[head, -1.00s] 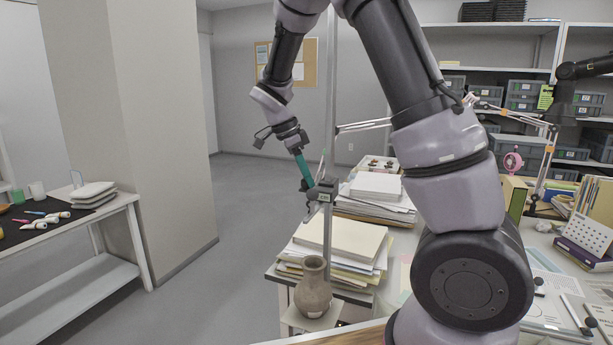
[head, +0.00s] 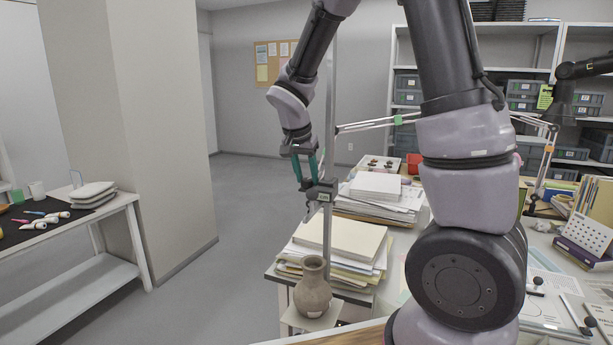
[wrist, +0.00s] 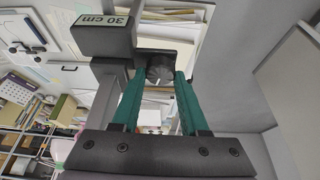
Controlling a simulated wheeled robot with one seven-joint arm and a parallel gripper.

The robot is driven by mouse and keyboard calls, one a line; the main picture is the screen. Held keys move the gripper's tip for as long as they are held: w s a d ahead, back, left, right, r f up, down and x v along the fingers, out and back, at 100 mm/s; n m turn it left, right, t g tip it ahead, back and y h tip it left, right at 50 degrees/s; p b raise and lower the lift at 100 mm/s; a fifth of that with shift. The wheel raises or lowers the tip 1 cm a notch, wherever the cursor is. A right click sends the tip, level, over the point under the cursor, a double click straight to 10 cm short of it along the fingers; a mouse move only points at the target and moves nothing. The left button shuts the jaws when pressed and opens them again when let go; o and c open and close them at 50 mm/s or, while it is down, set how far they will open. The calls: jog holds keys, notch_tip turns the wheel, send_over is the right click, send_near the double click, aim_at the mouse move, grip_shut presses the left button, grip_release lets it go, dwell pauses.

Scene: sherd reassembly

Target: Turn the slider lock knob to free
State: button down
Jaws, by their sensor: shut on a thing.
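The dark slider (head: 325,190) sits on a grey upright post (head: 328,235). The round dark lock knob (wrist: 160,72) shows in the wrist view between the tips of my gripper's teal fingers (wrist: 158,82). My gripper (head: 307,180) is shut on the knob, one finger on either side of it. The knob's lock setting cannot be read.
A clay vase (head: 313,288) stands on a small platform (head: 312,320) below the slider. Stacks of paper and folders (head: 340,243) lie close behind the post. A side table (head: 85,225) with tools stands at the left, with open floor between.

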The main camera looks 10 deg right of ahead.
jog(key=shift+n+t+y, duration=0.3)
jog(key=shift+n+y, duration=0.2)
jog(key=shift+n, duration=0.9)
jog(key=shift+c, duration=2.1)
grip_release()
jog(key=v, duration=1)
jog(key=shift+r, duration=0.4)
jog(key=shift+s+d, duration=0.1)
jog(key=shift+s, duration=0.1)
